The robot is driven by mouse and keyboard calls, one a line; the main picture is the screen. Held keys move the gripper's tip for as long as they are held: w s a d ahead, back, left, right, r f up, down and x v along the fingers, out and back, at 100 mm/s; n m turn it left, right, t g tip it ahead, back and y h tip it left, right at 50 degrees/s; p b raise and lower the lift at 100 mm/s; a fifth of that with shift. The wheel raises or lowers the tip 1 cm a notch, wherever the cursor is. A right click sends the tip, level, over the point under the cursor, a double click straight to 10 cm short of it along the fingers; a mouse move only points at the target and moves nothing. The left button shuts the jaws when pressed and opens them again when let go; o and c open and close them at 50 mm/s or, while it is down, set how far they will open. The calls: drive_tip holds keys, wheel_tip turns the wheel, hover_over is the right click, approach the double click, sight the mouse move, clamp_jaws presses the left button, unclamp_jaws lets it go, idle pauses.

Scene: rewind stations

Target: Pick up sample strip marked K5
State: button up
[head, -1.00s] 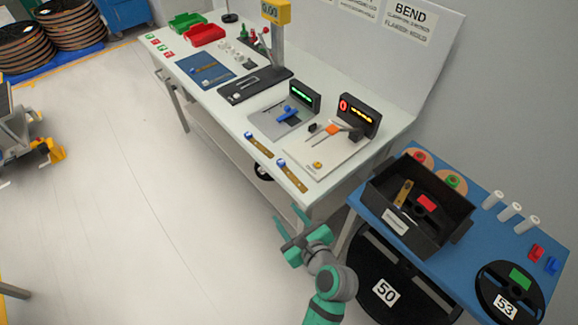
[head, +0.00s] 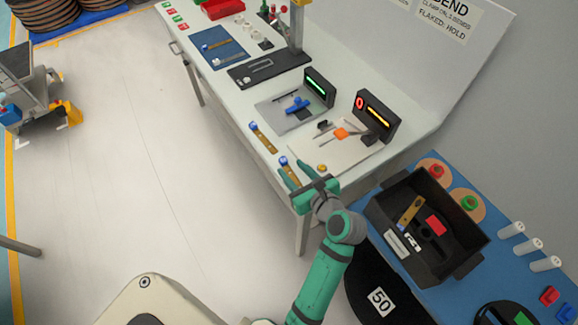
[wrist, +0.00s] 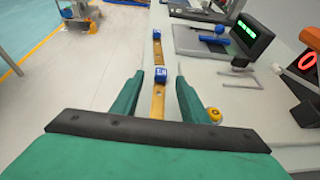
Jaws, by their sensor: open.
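Two brass strips with blue tags lie on the white bench near its front edge. The nearer strip (head: 292,176) is partly hidden by my gripper; in the wrist view its brass body (wrist: 158,103) runs between my fingers, with its blue tag (wrist: 160,75) level with the fingertips. The farther strip (head: 263,138) lies apart from it, and shows beyond it in the wrist view (wrist: 157,51). The tag marks are too small to read surely, so I cannot tell which is K5. My gripper (head: 294,173) is open and empty around the line of the nearer strip; contact does not show.
Right of the strips are a white plate with a clamp (head: 341,133) and a lit display (head: 376,117). A black bin (head: 388,232) holding another brass strip (head: 411,211) stands on the blue table at right. Left of the bench is open floor.

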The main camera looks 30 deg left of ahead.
sight(282, 158)
drive_tip(key=shift+x, duration=3.5)
drive_tip(key=shift+w+d+f, duration=0.1)
clamp_jaws()
